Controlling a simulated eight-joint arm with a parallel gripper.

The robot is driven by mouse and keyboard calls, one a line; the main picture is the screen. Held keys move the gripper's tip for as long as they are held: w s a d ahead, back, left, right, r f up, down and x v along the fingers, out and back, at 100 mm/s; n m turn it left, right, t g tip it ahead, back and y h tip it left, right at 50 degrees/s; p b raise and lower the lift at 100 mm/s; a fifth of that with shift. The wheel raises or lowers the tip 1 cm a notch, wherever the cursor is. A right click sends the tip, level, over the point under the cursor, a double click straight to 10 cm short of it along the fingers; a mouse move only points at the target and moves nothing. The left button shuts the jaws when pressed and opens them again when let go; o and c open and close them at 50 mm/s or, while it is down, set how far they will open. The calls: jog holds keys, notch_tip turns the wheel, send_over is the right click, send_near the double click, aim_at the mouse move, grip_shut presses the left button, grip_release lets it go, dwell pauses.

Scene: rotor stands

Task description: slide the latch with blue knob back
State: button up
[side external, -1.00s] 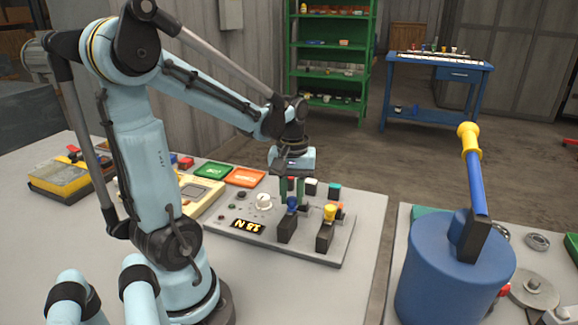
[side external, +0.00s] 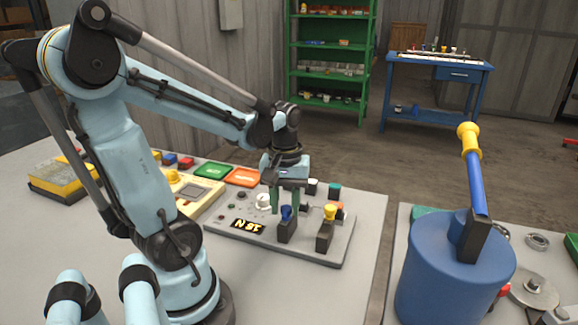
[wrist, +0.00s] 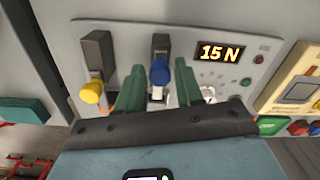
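The blue knob (side external: 286,213) sits on its dark latch block (side external: 287,232) on the grey panel. In the wrist view the blue knob (wrist: 160,73) is at the end of the dark block (wrist: 161,45) nearer my gripper. My gripper (side external: 285,203) is low over the panel at this latch. In the wrist view its green fingers (wrist: 159,78) stand apart on either side of the knob, with narrow gaps visible. The lower part of the latch near the fingers is partly hidden.
A second latch with a yellow knob (side external: 330,211) stands beside it; its knob also shows close left of my fingers (wrist: 91,92). A white dial (side external: 263,201) is nearby. A blue drum with lever (side external: 455,275) stands right.

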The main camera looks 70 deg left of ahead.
aim_at(286, 209)
jog(key=shift+o, duration=1.1)
jog(key=shift+a, duration=0.1)
notch_tip(286, 209, up, 12)
jog(key=w+d+f+m+t, duration=0.2)
jog(key=d+f+m+t, duration=0.1)
jog(key=d+m, duration=0.3)
jog(key=w+d+f+m+t, duration=0.3)
jog(key=d+f+m+t, duration=0.1)
jog(key=d+m, duration=0.2)
jog(key=shift+w+d, duration=0.15)
jog(key=shift+w, duration=0.1)
